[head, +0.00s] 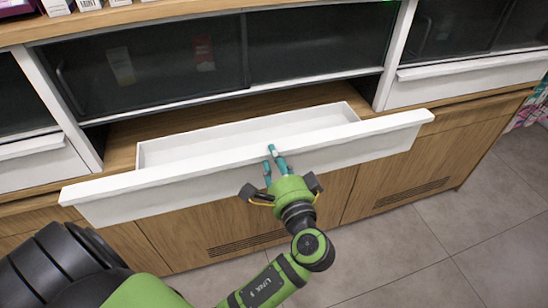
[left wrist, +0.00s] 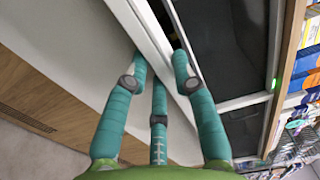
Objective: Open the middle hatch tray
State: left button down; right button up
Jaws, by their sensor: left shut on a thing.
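The middle hatch tray (head: 370,150) is a white drawer with a long front panel, pulled out from the wooden counter. Its empty white inside shows behind the panel. My left gripper (head: 274,160), green with teal fingers, is at the panel's top edge near the middle. In the left wrist view the fingers (left wrist: 160,64) straddle the white panel (left wrist: 135,22), shut on it. The fingertips beyond the edge are partly hidden. My right gripper is not in view.
Dark glass sliding doors (head: 310,48) stand behind the tray. A closed white tray (head: 465,80) is at the right and another (head: 35,165) at the left. Wooden cabinet fronts (head: 385,190) lie below. The tiled floor (head: 440,250) is clear at lower right.

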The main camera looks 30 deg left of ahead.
pick_arm(q)
jog(key=c, duration=1)
grip_release()
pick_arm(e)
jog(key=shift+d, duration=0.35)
pick_arm(q)
jog(key=v, duration=0.7)
jog(key=shift+s+d, duration=0.15)
jog(key=shift+s, duration=0.05)
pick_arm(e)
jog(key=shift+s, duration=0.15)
